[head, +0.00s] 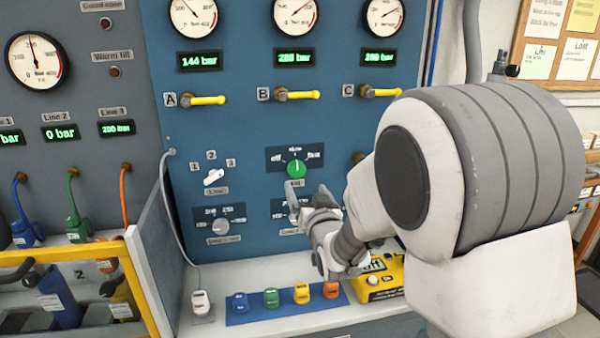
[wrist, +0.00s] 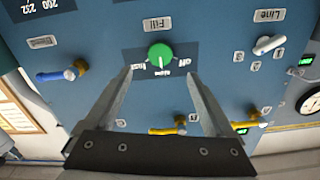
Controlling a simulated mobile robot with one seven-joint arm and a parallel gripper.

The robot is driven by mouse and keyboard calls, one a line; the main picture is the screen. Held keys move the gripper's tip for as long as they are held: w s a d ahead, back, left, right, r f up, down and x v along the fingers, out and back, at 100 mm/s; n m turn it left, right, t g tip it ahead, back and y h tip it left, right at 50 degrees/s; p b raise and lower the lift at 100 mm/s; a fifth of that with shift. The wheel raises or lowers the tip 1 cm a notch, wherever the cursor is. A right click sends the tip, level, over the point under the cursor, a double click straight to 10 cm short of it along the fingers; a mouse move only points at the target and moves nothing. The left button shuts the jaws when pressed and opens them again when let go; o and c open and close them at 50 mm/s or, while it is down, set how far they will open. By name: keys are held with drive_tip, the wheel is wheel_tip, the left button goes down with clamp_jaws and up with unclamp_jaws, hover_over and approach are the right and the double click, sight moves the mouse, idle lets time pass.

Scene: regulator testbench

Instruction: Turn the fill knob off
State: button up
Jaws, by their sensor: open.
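The fill knob (head: 297,169) is round and green, on a dark plate on the blue panel. In the wrist view, which is upside down, the knob (wrist: 159,56) lies beneath the "Fill" label. Its white mark appears to point toward the middle of the three position labels. My gripper (head: 308,190) is just below and in front of the knob in the head view. In the wrist view my gripper (wrist: 160,76) has its two fingers spread wide, with the knob ahead between and beyond the tips. Nothing is between the fingers; contact with the knob is not visible.
A white line selector (head: 213,177) and a grey knob (head: 221,227) are to the left. Yellow-handled valves A (head: 208,100), B (head: 297,95) and C (head: 382,92) are above. Colored blocks and a yellow box (head: 378,282) stand on the ledge below.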

sight(298, 171)
drive_tip(key=x, duration=0.9)
drive_tip(key=shift+w, duration=0.35)
drive_tip(key=c, duration=1.4)
drive_tip(key=shift+f, duration=0.1)
